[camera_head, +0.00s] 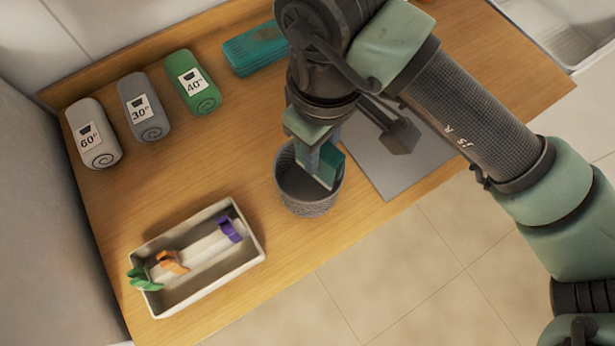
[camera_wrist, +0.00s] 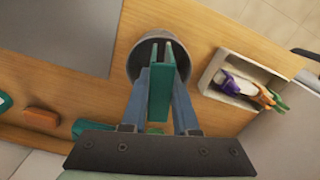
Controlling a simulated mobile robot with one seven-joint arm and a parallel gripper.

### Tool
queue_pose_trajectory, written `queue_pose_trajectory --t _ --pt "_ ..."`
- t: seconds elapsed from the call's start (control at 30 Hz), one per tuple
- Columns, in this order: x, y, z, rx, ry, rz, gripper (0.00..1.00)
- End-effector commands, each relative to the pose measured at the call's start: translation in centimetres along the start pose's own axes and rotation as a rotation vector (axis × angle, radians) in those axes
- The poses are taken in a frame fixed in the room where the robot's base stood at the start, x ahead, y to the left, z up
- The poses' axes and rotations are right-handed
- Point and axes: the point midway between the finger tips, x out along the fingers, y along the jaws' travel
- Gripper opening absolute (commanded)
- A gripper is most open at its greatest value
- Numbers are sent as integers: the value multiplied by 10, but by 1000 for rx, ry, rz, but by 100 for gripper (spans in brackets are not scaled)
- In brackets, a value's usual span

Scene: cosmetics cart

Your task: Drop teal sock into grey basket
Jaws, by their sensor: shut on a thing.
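My gripper (camera_head: 322,165) points down over the grey basket (camera_head: 308,205) on the wooden counter. It is shut on the teal sock (camera_head: 332,158), a flat folded piece that hangs at the basket's mouth. In the wrist view the teal sock (camera_wrist: 162,85) stands upright between the two fingers of my gripper (camera_wrist: 160,100), with the grey basket (camera_wrist: 137,65) behind it. The sock's lower end overlaps the opening; I cannot tell how deep it reaches. My gripper and the sock hide part of the basket's far rim.
Rolled towels in white (camera_head: 95,130), grey (camera_head: 142,105) and green (camera_head: 193,80) lie at the upper left. A teal box (camera_head: 255,48) is at the back. A pale tray (camera_head: 253,245) with purple, orange and green pieces is lower left. A grey mat (camera_head: 385,170) lies right of the basket.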

Motion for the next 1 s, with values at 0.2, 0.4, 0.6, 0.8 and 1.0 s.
queue_pose_trajectory --t 0.2,0.4,0.6,0.8,1.0 --pt "0 0 0 0 0 0 57" --pt "0 0 0 0 0 0 63" --pt "-4 0 0 0 1 2 63" --pt "-32 1 0 0 1 7 63" --pt "-79 1 -1 -1 2 7 63"
